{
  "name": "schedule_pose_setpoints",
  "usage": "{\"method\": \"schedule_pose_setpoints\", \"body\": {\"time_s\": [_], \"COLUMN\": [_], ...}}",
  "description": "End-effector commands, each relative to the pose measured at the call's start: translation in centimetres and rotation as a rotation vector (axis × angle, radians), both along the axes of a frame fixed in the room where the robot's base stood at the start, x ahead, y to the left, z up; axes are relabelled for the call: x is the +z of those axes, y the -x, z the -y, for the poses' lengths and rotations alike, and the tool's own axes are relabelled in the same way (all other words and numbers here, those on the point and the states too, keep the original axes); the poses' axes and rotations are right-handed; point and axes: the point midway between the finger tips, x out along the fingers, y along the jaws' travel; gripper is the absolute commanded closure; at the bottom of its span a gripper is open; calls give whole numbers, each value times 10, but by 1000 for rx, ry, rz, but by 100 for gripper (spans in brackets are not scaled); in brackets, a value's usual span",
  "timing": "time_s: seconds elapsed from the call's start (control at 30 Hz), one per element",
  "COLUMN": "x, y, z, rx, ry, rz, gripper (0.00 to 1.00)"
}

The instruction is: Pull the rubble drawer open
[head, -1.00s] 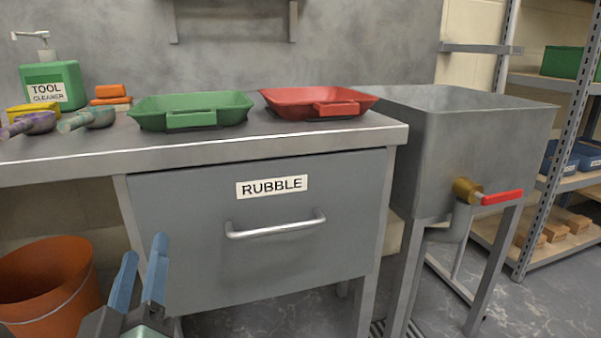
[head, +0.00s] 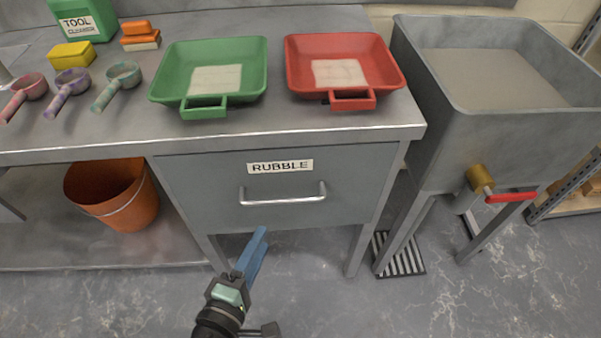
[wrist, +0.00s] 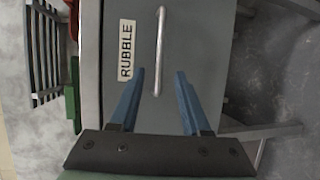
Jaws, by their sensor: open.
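The grey rubble drawer (head: 275,205) is closed under the worktop, with a white RUBBLE label (head: 280,167) above its silver bar handle (head: 283,195). In the wrist view the drawer front (wrist: 190,30) and handle (wrist: 159,50) show turned on their side. My gripper (head: 259,240) is open and empty, in front of and below the handle. In the wrist view its two blue fingers (wrist: 158,95) point at the drawer, with the handle's near end ahead between them. The fingers appear apart from the handle; the exact gap is hard to tell.
A green tray (head: 212,50) and a red tray (head: 300,60) stand on the worktop (head: 300,128), with scoops to the left. An orange bucket (head: 125,205) stands on the lower shelf. A grey tub (head: 440,150) with a red-handled tap (head: 510,197) stands right.

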Motion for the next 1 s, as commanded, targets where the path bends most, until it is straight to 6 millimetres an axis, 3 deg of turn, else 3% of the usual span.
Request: {"method": "schedule_pose_setpoints", "body": {"time_s": [0.17, 0.7, 1.0], "x": [-3, -22, -25], "y": [-9, -101, -116], "z": [4, 43, 50], "rx": [0, 0, 1], "ry": [12, 9, 8], "rz": [-4, -2, -3], "gripper": [53, 53, 53]}}
